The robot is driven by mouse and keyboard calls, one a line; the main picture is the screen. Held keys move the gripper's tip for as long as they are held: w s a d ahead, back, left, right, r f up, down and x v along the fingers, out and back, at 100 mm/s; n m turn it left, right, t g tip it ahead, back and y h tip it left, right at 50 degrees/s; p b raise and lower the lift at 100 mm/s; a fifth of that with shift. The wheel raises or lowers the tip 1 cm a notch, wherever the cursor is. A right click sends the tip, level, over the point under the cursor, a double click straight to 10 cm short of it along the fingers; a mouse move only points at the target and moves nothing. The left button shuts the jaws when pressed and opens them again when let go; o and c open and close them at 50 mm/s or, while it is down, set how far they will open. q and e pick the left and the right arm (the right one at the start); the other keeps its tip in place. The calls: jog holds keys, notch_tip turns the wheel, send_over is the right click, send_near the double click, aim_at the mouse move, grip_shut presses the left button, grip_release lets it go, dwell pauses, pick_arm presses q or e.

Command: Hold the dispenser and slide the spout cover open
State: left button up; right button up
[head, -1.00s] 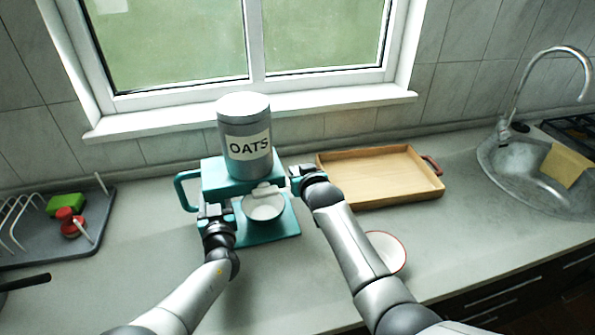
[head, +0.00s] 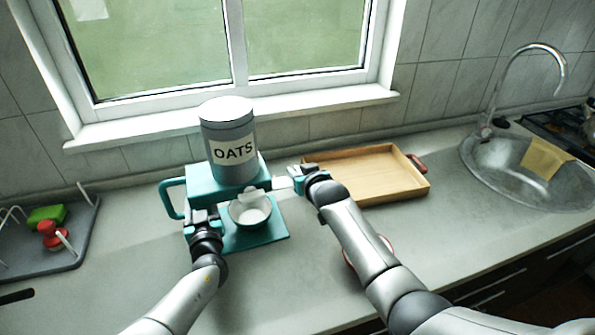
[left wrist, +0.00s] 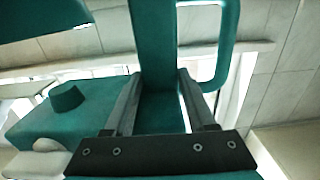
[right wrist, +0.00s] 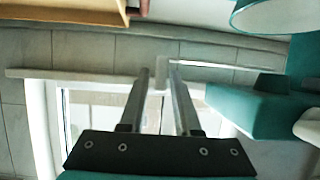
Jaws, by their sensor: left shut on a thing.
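The teal dispenser (head: 207,180) stands on the counter below the window, with a grey canister labelled OATS (head: 228,130) on top. A white bowl (head: 250,211) sits on its base under the spout. My left gripper (head: 205,217) is shut on the dispenser's teal upright, which shows between its fingers (left wrist: 157,85) in the left wrist view. The pale spout cover (head: 282,183) sticks out from the dispenser's right side. My right gripper (head: 297,172) is at its outer end, and the fingers (right wrist: 160,80) appear shut on it. The spout opening is hidden.
A wooden tray (head: 408,188) lies behind and right of my right gripper. A red-rimmed bowl (head: 349,256) is mostly hidden by my right arm. The sink (head: 500,180) is far right, a dish rack (head: 70,262) far left.

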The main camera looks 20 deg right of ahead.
jog(key=shift+o, duration=0.8)
jog(key=v, duration=1.2)
pick_arm(q)
jog(key=o, duration=1.3)
jog(key=shift+o, duration=0.2)
jog(key=shift+s, duration=0.1)
